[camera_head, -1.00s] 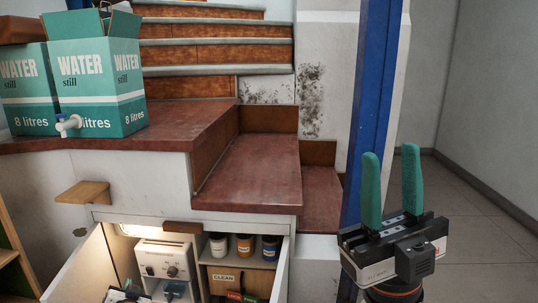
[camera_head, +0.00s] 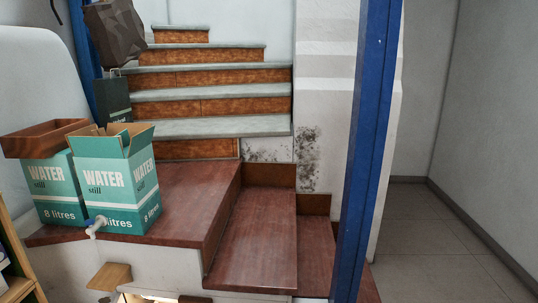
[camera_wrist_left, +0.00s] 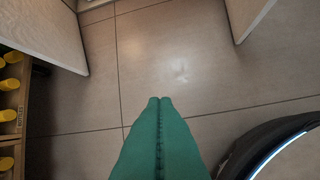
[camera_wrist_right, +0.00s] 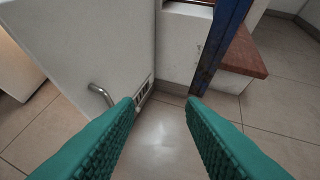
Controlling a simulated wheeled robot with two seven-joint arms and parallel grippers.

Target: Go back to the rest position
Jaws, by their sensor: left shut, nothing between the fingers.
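My left gripper (camera_wrist_left: 160,103) shows in the left wrist view with its green fingers pressed together and nothing between them. It hangs over bare floor tiles. My right gripper (camera_wrist_right: 164,100) shows in the right wrist view with its green fingers apart and nothing between them. A white cabinet door (camera_wrist_right: 90,40) with a metal handle (camera_wrist_right: 101,94) is ahead and left of it. Neither gripper is in the head view.
A blue post (camera_head: 367,150) stands right of the red-brown steps (camera_head: 258,245). Two water boxes (camera_head: 118,182) sit on the landing. A shelf with yellow items (camera_wrist_left: 12,85) is left of my left gripper. Tiled floor (camera_head: 440,240) at the right is clear.

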